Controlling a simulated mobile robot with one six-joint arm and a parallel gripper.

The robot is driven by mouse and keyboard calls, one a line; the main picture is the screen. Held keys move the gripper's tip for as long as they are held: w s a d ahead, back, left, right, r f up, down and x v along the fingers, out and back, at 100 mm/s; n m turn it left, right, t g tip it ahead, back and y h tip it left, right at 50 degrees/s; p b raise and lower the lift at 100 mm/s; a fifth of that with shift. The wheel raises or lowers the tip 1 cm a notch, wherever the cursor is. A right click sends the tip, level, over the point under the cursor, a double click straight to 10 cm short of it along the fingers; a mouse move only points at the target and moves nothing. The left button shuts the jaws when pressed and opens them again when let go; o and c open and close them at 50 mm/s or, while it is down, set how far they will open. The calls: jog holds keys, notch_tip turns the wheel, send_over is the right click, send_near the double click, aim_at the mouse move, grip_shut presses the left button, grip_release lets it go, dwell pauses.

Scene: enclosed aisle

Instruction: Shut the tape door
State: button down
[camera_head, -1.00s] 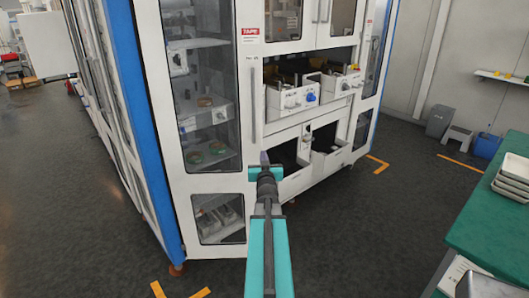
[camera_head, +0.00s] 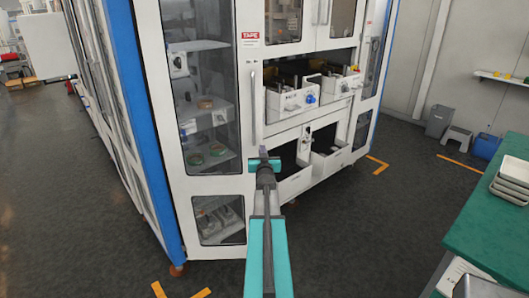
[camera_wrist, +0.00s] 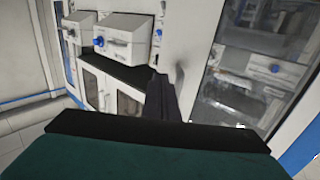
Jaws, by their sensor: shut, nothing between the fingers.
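The tape door is a tall white-framed glass door (camera_head: 205,95) at the cabinet's left front, with a red TAPE label (camera_head: 250,36) above its long vertical handle (camera_head: 254,105). It looks flush or nearly flush with the frame; I cannot tell whether a small gap remains. In the wrist view its glass (camera_wrist: 250,75) is at the right. My gripper (camera_head: 264,153) is shut and empty, in front of the door's handle-side edge below the handle. Its dark fingers (camera_wrist: 163,98) show in the wrist view. Contact with the door is not clear.
White bins with blue knobs (camera_head: 291,99) sit in the open bay right of the door, with more bins (camera_head: 327,160) below. A green table (camera_head: 500,215) with trays stands at the right. The floor between is clear.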

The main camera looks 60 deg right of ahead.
jog(key=shift+p+x, duration=1.15)
jog(key=shift+x, duration=1.8)
